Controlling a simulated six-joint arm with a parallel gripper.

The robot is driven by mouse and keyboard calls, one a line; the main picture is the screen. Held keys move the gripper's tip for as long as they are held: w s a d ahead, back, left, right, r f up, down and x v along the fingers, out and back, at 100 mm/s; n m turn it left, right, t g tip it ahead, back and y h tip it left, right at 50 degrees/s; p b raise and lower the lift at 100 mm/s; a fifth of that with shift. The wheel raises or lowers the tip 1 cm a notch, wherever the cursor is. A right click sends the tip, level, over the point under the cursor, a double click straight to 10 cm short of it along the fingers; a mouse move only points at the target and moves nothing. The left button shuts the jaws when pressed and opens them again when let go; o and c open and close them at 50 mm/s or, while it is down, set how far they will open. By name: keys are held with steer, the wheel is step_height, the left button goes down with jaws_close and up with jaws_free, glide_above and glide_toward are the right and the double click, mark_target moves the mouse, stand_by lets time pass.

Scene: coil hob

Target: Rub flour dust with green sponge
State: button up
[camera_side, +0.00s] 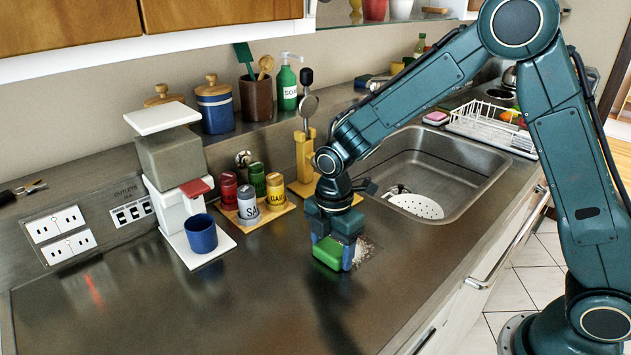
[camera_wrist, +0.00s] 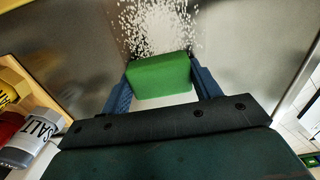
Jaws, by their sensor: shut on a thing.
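The green sponge (camera_side: 327,253) is held between the fingers of my gripper (camera_side: 338,250), low over the steel worktop. In the side view it looks to be at the counter surface, but I cannot tell if it touches. In the wrist view the sponge (camera_wrist: 160,76) sits between the two blue fingers of my gripper (camera_wrist: 160,84). White flour dust (camera_wrist: 160,25) lies scattered just beyond the sponge in the wrist view. In the side view the dust (camera_side: 364,250) shows to the right of my gripper, partly hidden by it.
A spice rack (camera_side: 262,212) with several shakers stands left of my gripper. A white coffee machine (camera_side: 180,210) with a blue mug (camera_side: 201,233) is further left. The sink (camera_side: 440,165) lies behind to the right. The front-left worktop (camera_side: 200,310) is clear.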

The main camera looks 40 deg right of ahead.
mark_target(363, 237)
steer(key=d, duration=0.5)
steer(key=shift+d+f, duration=0.1)
steer(key=shift+d, duration=2.35)
steer(key=shift+a, duration=5.7)
steer(key=shift+a+r, duration=0.15)
steer(key=shift+r, duration=4)
steer(key=shift+d, duration=0.2)
